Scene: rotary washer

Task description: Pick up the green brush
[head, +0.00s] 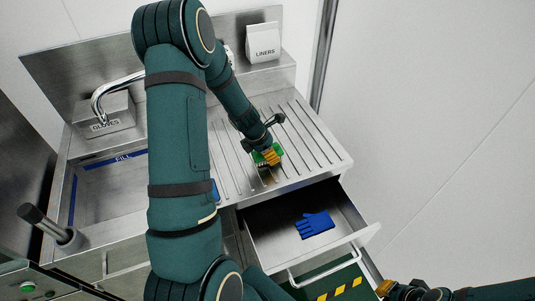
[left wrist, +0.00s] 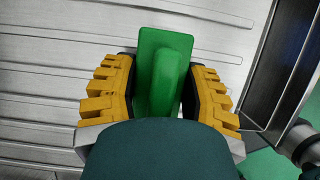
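The green brush (head: 266,157) is at the front part of the ribbed steel drainboard, partly hidden by my left gripper (head: 270,160). In the left wrist view the brush (left wrist: 165,70) shows a flat green base with a raised green grip. My left gripper (left wrist: 160,85) has its yellow fingers with dark pads on either side of the brush. The pads lie very close to its sides; I cannot tell whether they press on it. My right gripper (head: 386,289) is low at the bottom right of the head view, away from the brush, its fingertips unclear.
A sink (head: 110,190) with a faucet (head: 112,88) and a gloves box (head: 103,115) is at left. A liners packet (head: 263,45) is at the back.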

